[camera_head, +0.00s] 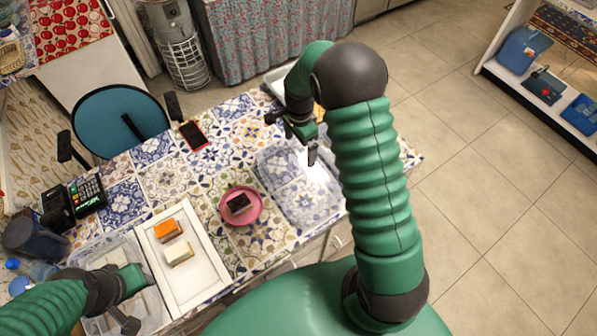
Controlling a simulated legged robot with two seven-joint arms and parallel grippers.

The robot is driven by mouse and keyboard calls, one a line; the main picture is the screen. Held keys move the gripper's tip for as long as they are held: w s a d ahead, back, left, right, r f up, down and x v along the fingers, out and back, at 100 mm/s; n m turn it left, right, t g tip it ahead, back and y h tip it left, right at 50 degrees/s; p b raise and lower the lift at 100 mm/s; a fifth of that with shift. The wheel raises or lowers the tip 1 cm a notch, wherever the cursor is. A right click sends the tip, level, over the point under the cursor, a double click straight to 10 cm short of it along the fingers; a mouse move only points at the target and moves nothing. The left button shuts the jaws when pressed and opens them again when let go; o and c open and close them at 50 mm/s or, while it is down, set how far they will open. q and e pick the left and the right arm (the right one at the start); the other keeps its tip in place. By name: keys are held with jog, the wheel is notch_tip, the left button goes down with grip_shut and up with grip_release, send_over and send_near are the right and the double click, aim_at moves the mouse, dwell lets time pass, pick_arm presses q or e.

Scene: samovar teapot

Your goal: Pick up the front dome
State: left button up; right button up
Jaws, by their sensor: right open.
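A clear, see-through cover (283,172), which may be the front dome, sits on the tiled tabletop with a bright glare on its right side. A second clear boxy piece (103,250) lies at the lower left, partly hidden by my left arm. My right gripper (293,137) is open and empty, above the far edge of the first cover, with its fingers pointing down. I cannot tell whether they touch it. My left gripper (132,298) is over the lower-left clear piece, its fingers apart. My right forearm hides the right side of the first cover.
A pink plate (228,216) with a dark cake piece (239,203) is left of the cover. A white tray (202,287) holds an orange piece (167,230) and a cream piece (178,253). A phone (193,135) and a card terminal (87,195) lie farther left.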

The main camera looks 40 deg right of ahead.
send_over(298, 163)
notch_tip(298, 163, down, 5)
jog(key=shift+p, duration=0.3)
notch_tip(298, 163, down, 5)
jog(key=shift+s+r+p, duration=0.1)
jog(key=shift+p, duration=0.95)
jog(key=shift+f, duration=0.35)
jog(key=c, duration=0.7)
jog(key=shift+r, duration=0.1)
jog(key=c, duration=1.1)
jog(key=shift+o, duration=0.2)
